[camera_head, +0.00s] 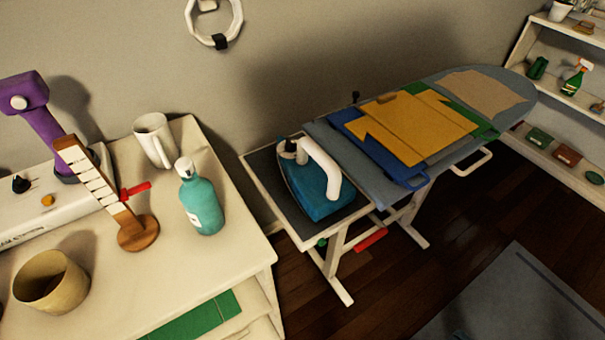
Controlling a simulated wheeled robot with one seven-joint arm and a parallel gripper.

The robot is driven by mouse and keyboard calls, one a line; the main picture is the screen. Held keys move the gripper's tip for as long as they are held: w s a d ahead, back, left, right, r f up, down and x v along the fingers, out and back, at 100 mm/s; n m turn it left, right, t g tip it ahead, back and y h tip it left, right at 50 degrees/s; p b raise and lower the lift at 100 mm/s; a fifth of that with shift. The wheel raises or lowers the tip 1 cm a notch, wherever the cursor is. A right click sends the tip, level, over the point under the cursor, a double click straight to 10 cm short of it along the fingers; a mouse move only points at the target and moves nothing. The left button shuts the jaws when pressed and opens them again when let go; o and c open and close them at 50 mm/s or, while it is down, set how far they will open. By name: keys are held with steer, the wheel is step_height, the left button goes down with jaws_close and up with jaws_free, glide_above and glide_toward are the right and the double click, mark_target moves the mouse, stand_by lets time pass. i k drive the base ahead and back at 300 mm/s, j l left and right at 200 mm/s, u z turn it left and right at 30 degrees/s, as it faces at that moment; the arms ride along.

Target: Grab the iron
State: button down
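The iron (312,190) has a teal-blue body and a white handle (324,166). It rests on the dark pad (264,167) at the near left end of the ironing board, with its handle up and on the right side. The ironing board (378,180) stretches away to the upper right. My gripper is not in this view, so I cannot see its position or whether it holds anything.
Folded yellow (420,125) and blue clothes lie on the board. A white table (165,265) at left holds a teal bottle (203,205), a white mug (154,142), a wooden stand (138,234) and a tan bowl (50,283). Shelves (570,165) stand at right. Dark floor is open in front.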

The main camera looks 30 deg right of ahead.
mark_target(315, 180)
steer(key=i+l+z, duration=0.1)
steer(key=l+z, duration=0.3)
steer(key=l, duration=0.95)
